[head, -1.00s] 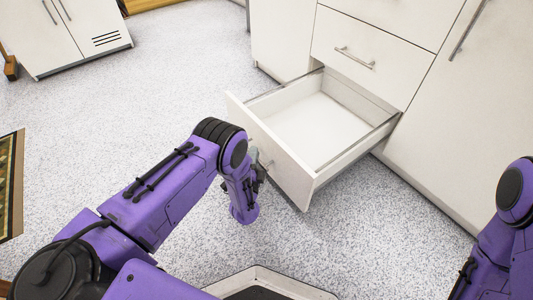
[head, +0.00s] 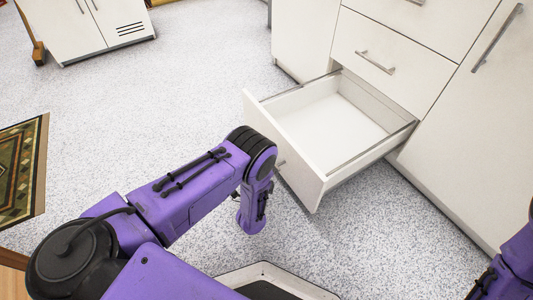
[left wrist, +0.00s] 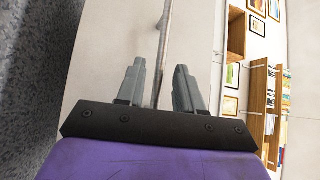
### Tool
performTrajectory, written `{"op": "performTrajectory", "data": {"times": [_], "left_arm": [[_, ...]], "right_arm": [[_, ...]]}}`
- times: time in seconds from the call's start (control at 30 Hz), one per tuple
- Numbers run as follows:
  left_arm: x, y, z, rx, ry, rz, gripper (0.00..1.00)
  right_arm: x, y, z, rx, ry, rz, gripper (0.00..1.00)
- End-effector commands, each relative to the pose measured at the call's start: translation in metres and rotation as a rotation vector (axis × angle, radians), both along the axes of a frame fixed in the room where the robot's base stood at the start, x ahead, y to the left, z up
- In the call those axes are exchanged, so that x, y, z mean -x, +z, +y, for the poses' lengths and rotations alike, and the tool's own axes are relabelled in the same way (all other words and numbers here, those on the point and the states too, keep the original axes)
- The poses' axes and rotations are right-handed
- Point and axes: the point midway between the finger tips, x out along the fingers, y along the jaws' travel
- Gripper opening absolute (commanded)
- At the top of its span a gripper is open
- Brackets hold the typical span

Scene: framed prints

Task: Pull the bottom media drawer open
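The bottom drawer (head: 304,178) stands pulled well out of the white cabinet, and its empty inside shows in the head view. A short piece of its bar handle (head: 281,162) shows at the front panel; my left arm hides the rest. In the left wrist view the metal handle (left wrist: 165,38) runs between the lines of my left gripper's two fingers (left wrist: 158,76). The fingers are apart and I see no contact with the bar. In the head view my left gripper's fingertips are hard to make out behind the wrist. My right gripper is out of view.
A closed drawer (head: 376,60) with a bar handle is above the open one. A tall cabinet door (head: 465,130) is to its right. A white cabinet (head: 95,25) and a patterned rug (head: 22,170) are at the left. The speckled floor between is clear.

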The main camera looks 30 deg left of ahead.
Motion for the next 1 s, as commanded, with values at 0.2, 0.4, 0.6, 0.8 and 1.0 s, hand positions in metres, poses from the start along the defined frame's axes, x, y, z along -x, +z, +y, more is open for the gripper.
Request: {"op": "performTrajectory", "data": {"times": [0.2,0.4,0.6,0.8,1.0], "left_arm": [[0.048,-0.004,-0.012,-0.002,-0.003,0.004,0.36],[0.064,-0.008,-0.015,-0.001,-0.001,-0.001,0.36],[0.064,-0.009,-0.015,0.0,0.0,-0.001,0.36],[0.064,-0.009,-0.015,0.0,0.0,-0.001,0.36],[0.066,-0.005,0.0,0.049,0.0,0.05,0.36]], "right_arm": [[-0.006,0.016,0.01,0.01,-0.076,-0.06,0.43],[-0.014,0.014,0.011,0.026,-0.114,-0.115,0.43],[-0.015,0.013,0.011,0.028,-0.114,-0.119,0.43],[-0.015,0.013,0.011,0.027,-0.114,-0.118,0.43],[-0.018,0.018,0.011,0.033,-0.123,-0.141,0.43]]}}
